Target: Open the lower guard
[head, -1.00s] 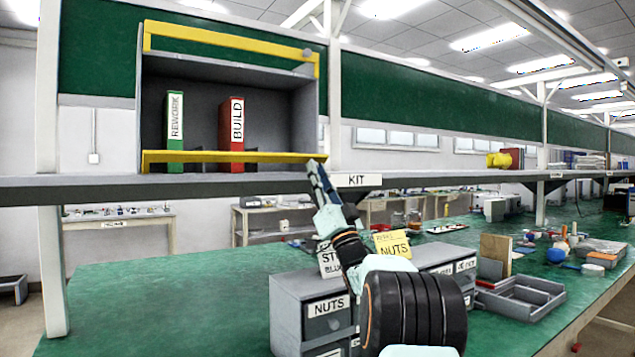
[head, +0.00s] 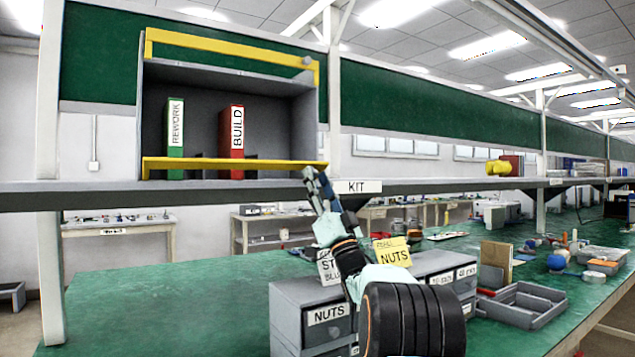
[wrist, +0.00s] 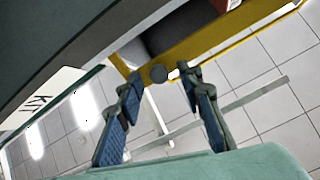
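The lower guard (head: 225,163) is a yellow bar across the bottom front of the grey shelf box (head: 310,115). In the wrist view the lower guard (wrist: 246,37) crosses the top, with a dark round knob (wrist: 158,74) at its near end. My gripper (head: 309,172) is at the right end of the lower guard in the head view. In the wrist view my gripper (wrist: 157,76) is open, with the knob between its fingertips and a gap visible on each side. The head view hides the knob behind my fingers.
A green binder (head: 175,138) and a red binder (head: 231,141) stand inside the box. A yellow upper guard (head: 230,48) crosses the box top. The shelf edge with the KIT label (head: 357,187) is close to my gripper. Grey drawers (head: 300,318) stand below.

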